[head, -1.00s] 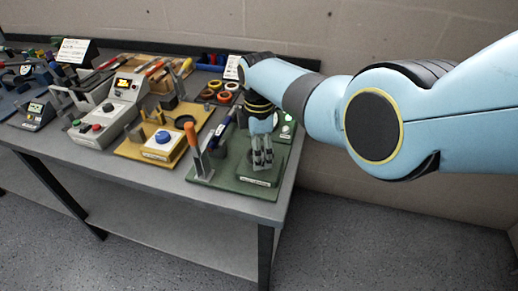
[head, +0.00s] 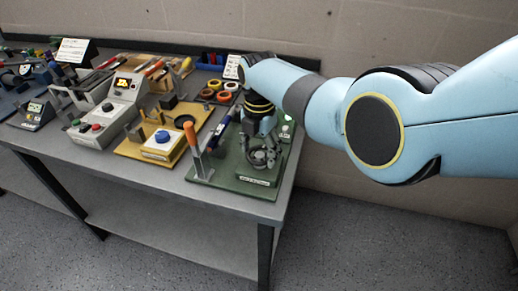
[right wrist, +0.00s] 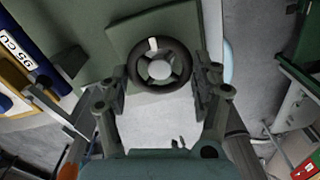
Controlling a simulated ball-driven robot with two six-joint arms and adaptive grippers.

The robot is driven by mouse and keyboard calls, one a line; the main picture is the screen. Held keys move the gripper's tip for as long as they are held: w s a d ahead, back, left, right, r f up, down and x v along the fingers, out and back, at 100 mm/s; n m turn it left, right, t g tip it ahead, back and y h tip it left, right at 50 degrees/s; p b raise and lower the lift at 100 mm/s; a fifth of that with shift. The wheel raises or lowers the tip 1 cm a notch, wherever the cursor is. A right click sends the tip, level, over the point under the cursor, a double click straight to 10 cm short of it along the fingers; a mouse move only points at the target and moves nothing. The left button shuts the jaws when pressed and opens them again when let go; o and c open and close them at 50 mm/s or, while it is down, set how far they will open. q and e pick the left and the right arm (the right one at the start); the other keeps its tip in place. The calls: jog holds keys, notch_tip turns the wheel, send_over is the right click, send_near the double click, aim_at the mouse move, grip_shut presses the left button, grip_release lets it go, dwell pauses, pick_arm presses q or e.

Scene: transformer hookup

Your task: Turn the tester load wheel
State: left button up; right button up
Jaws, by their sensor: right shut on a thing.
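The load wheel (right wrist: 160,62) is a dark spoked hand wheel with a pale hub and one light mark on its upper rim, seen from above in the right wrist view. It belongs to the green tester board (head: 232,184) at the right end of the bench. My right gripper (head: 262,156) is over that board, with its fingers on both sides of the wheel, shut on its rim. In the head view the fingers and wrist hide much of the wheel. My left gripper is not in view.
An orange-handled lever (head: 193,140) and a dark blue cylinder (head: 218,131) stand left of the wheel. A yellow board (head: 135,150) with a blue knob (head: 162,137) and a grey control box (head: 110,115) are further left. Tape rolls (head: 223,96) lie behind.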

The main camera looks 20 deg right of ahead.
aim_at(259, 154)
jog(key=shift+n, duration=0.5)
jog(key=o, duration=1.2)
jog(key=shift+o, duration=0.2)
jog(key=shift+r, duration=0.1)
notch_tip(259, 154, up, 12)
